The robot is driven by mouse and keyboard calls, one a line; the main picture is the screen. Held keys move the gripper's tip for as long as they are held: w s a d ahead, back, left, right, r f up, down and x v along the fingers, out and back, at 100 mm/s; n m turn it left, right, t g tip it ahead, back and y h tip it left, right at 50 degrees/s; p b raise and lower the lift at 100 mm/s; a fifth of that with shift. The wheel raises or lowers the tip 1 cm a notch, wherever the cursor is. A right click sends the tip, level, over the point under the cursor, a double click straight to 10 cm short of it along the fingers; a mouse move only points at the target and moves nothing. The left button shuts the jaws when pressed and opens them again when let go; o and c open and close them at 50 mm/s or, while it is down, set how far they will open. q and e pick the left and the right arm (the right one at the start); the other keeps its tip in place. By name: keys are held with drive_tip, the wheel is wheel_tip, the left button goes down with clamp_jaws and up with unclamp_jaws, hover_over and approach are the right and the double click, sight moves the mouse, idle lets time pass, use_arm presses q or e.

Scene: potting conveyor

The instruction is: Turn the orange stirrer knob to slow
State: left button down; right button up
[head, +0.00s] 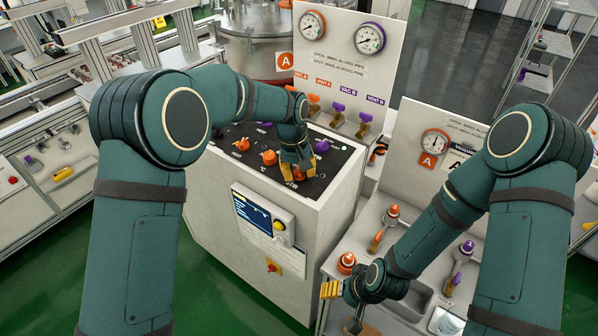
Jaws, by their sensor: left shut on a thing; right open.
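The dark control panel (229,165) tops a pale cabinet and carries a row of knobs. My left gripper (297,172) is low over the panel's front right part, with its yellow fingertips down at the panel. It is shut on the orange stirrer knob, which the fingers mostly hide; a partly covered label that seems to read STIR (291,184) lies just in front. The knob's pointer and setting cannot be made out. My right gripper (343,306) is open and empty beside the cabinet, over the lower bench at right.
Other orange knobs (270,157) and a purple knob (322,146) stand close to my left gripper. A board with two gauges (312,23) and several valve handles rises behind. A display (263,219) is on the cabinet front. The lower bench holds orange and purple valves (461,262).

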use_arm(q)
drive_tip(key=shift+s+f+m, duration=0.1)
drive_tip(key=shift+f+m, duration=0.1)
drive_tip(key=shift+m, duration=0.2)
drive_tip(key=m, duration=0.3)
drive_tip(key=shift+a+m+y, duration=0.15)
drive_tip(key=shift+m+y, duration=0.15)
drive_tip(key=shift+a+f+m+y, duration=0.15)
drive_tip(key=shift+m+y, duration=0.15)
drive_tip(key=shift+m, duration=1.9)
drive_tip(key=c, duration=0.6)
unclamp_jaws()
drive_tip(key=shift+r, duration=0.2)
